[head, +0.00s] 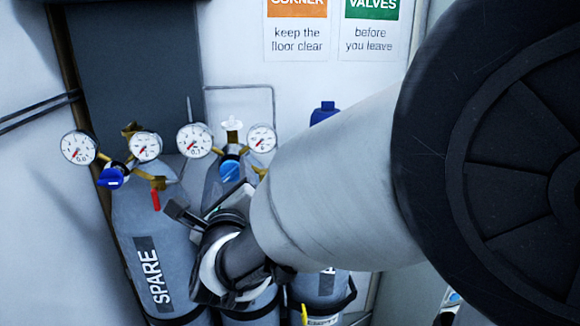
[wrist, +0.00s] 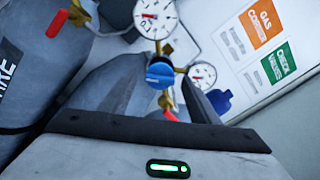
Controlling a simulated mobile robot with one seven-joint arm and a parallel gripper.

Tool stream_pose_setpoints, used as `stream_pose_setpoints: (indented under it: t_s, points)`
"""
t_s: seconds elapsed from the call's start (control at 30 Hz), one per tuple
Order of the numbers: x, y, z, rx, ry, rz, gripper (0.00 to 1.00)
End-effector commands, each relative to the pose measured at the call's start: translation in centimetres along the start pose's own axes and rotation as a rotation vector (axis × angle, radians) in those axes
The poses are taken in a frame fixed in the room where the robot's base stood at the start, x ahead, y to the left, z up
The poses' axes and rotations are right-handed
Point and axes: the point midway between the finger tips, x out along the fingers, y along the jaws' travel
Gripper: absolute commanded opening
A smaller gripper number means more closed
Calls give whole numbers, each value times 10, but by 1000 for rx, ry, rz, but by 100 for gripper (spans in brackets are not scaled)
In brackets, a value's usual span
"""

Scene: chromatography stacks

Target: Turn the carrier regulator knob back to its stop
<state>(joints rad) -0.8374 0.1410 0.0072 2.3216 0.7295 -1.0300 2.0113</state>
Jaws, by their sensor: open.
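A light blue regulator knob (head: 231,170) faces me on the middle cylinder (head: 222,182), whose label is hidden behind my arm. I cannot read which knob is the carrier's. In the wrist view the knob (wrist: 159,75) shows between the two fingers, nearer the far ends. My gripper (head: 206,208) is open, just below and in front of this knob in the head view. In the wrist view my gripper (wrist: 157,85) has one finger on each side of it; I cannot tell whether they touch it. Two gauges (head: 194,140) (head: 262,138) sit above the knob.
On the left stands a cylinder marked SPARE (head: 150,240) with a dark blue knob (head: 111,178), two gauges (head: 79,147) and a red lever (head: 156,200). A third cylinder (head: 326,290) stands at right, partly behind my arm. Wall signs (head: 296,40) hang behind. Thin pipework (head: 240,88) runs along the wall.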

Motion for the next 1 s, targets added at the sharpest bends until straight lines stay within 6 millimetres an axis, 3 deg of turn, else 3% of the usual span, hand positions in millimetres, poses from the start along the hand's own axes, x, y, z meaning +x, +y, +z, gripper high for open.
stream_pose_setpoints:
  t_s: [0.27,0.5,1.0]
  points:
    - [0,0,0,0,0,0,55]
    - [0,0,0,0,0,0,15]
    - [0,2,-3,-138,-2,-2,15]
